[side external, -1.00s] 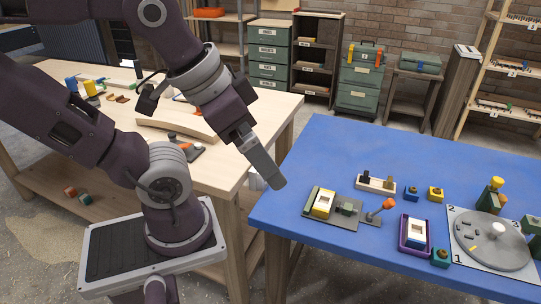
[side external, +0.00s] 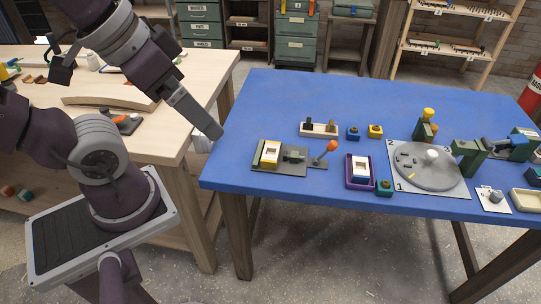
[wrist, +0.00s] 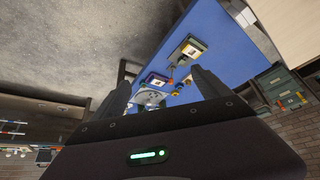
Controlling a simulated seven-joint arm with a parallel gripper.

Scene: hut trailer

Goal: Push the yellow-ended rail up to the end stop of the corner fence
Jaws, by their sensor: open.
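My gripper (side external: 214,134) hangs in the air at the left edge of the blue table, clear of everything on it. In the wrist view its two fingers (wrist: 160,78) are spread apart with nothing between them. I cannot pick out the yellow-ended rail or the corner fence for certain. A grey plate (side external: 292,168) near the table's front left carries a yellow-sided block with a white top (side external: 270,154) and a small green part (side external: 294,155). An orange-knobbed lever (side external: 332,147) stands at the plate's right. A yellow item (side external: 4,73) is cut off at the left edge, on the wooden bench.
The blue table (side external: 300,100) is bare at its back left. A purple tray (side external: 347,172), a round grey turntable (side external: 430,170), small blue and yellow blocks and a two-post holder (side external: 318,129) stand on it. The wooden bench (side external: 200,70) holds a curved wooden piece (side external: 112,99).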

